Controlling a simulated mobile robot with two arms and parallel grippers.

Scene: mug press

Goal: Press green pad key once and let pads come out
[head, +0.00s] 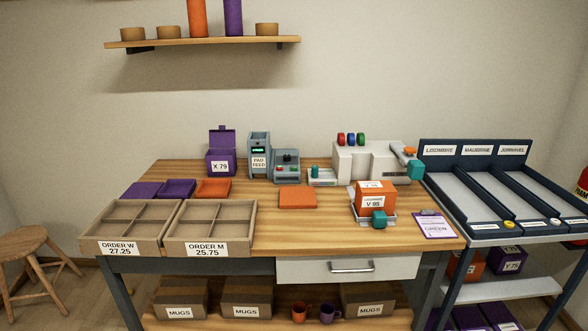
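A grey pad feed unit (259,158) with a lit green display stands at the back of the table, labelled "PAD FEED". A small grey key box (286,168) stands right beside it. It carries a dark raised top part and small coloured keys, some green; which one is the green pad key is too small to tell. A flat orange piece (297,198) lies on the table in front of the box. Neither of my grippers is in view.
A white press (372,162) with teal parts stands at the back right. An orange box (375,196) sits in a white tray in front of it. Two divided order trays (210,228) fill the table's left front. The middle front of the table (300,235) is clear.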

